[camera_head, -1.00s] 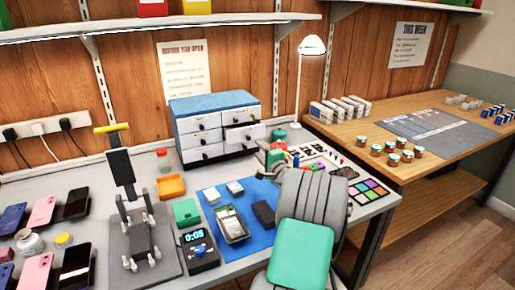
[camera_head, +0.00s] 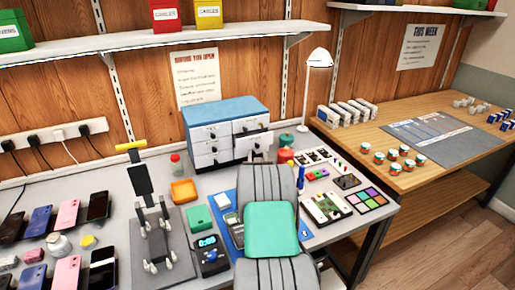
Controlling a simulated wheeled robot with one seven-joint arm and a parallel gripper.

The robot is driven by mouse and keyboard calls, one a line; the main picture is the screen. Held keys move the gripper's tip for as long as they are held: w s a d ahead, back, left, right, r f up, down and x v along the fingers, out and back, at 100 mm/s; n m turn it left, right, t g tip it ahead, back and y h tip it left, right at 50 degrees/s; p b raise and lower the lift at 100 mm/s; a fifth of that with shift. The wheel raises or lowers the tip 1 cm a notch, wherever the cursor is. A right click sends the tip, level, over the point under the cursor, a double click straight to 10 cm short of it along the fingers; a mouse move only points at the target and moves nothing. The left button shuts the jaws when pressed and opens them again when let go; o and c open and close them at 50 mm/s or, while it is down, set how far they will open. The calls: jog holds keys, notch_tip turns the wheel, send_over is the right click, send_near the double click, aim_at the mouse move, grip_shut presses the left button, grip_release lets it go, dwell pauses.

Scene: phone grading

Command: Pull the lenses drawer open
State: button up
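A drawer cabinet with a blue top (camera_head: 222,107) and white drawer fronts stands at the back of the grey bench, against the wood wall. Its drawers are in two columns; their labels are too small to read, so I cannot tell which is the lenses drawer. The middle right drawer (camera_head: 249,147) appears to stick out from the cabinet, while the upper right drawer (camera_head: 251,124) looks flush. My grey and green arm reaches up towards the cabinet's lower right. My gripper is hidden behind it, so contact with a drawer cannot be seen.
A white lamp (camera_head: 319,58) and red and green jars (camera_head: 286,155) stand right of the cabinet. A blue mat (camera_head: 220,203) lies partly behind my arm.

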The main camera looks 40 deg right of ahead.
aim_at(257, 147)
jog(key=x, duration=0.3)
jog(key=shift+d, duration=0.15)
jog(key=shift+c, duration=0.3)
grip_shut()
dwell(0.9)
